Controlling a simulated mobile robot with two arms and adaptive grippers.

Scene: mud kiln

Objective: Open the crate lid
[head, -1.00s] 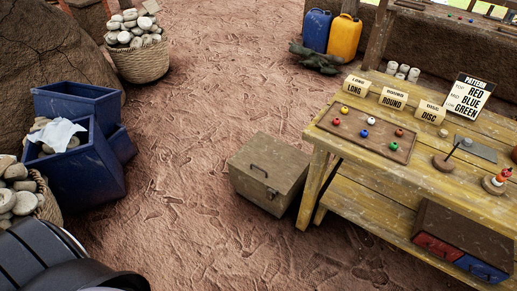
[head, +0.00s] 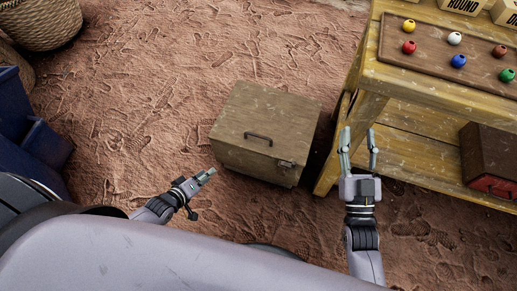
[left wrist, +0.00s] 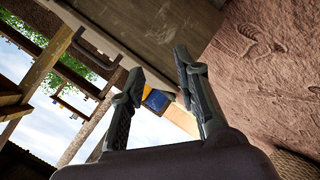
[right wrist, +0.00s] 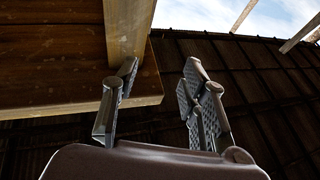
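The crate (head: 265,108) is a worn grey-brown box on the ground, left of the workbench. Its lid is closed, with a dark handle (head: 258,138) near the front edge and a small metal fitting (head: 287,163) at the front right. My left gripper (head: 210,173) is just left of the crate's front left corner, apart from it. The left wrist view shows its fingers spread and empty, with a crate face (left wrist: 155,20) beyond. My right gripper (head: 358,138) is open and empty, right of the crate in front of the workbench. In the right wrist view (right wrist: 160,80) nothing is between its fingers.
The wooden workbench (head: 385,85) stands close on the right, its leg near my right gripper. Its tray (head: 430,50) holds coloured balls. A dark box (head: 488,155) sits on the lower shelf. Blue bins (head: 35,135) and a basket (head: 40,20) are at left. Ground around the crate's left is clear.

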